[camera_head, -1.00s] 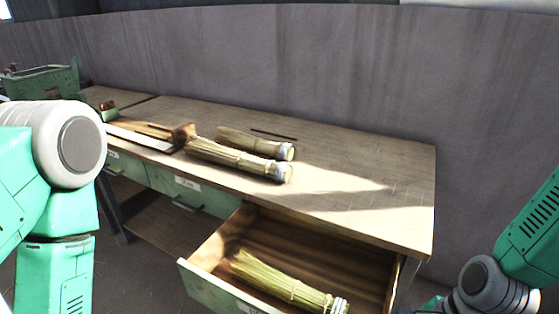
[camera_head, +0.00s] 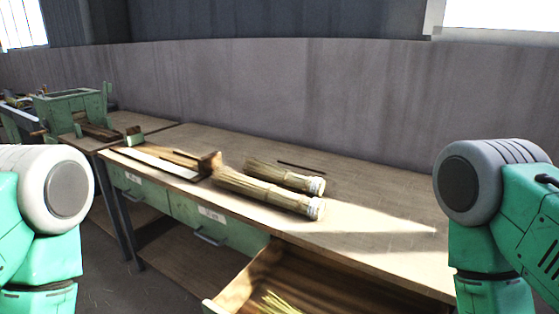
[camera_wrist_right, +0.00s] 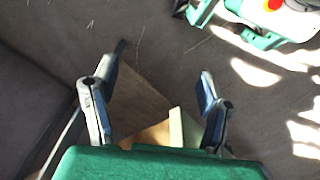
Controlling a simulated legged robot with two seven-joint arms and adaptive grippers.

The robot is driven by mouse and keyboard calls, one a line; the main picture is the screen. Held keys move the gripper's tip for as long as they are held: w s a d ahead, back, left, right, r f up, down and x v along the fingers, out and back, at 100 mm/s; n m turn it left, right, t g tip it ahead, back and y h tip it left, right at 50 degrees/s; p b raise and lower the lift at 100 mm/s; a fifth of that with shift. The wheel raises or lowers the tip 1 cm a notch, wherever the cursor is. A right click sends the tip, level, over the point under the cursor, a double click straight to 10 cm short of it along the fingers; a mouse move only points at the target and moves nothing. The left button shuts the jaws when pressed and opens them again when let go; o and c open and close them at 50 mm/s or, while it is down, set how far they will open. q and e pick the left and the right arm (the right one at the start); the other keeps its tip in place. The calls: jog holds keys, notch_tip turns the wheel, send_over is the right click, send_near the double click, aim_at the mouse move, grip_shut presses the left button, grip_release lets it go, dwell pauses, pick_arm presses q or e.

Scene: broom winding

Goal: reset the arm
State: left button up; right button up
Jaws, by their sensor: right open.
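Both my arms show in the head view, the left arm (camera_head: 50,195) at the left edge and the right arm (camera_head: 480,190) at the right edge. Neither gripper is in the head view. In the right wrist view my right gripper (camera_wrist_right: 157,100) is open, its two fingers apart with nothing between them. Below it are the floor and part of a wooden surface. The left gripper is out of sight.
The workbench (camera_head: 385,240) carries two straw bundles (camera_head: 270,195) (camera_head: 285,178) and a wooden holder (camera_head: 210,163). An open drawer (camera_head: 330,285) juts from its front, with straw (camera_head: 283,303) inside. A green machine (camera_head: 75,105) stands at the far left.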

notch_tip(320, 180, up, 12)
jog(key=p, duration=1)
jog(key=shift+d, duration=0.15)
jog(key=shift+w+d+f, duration=0.15)
jog(key=shift+d, duration=0.05)
jog(key=shift+a, duration=0.25)
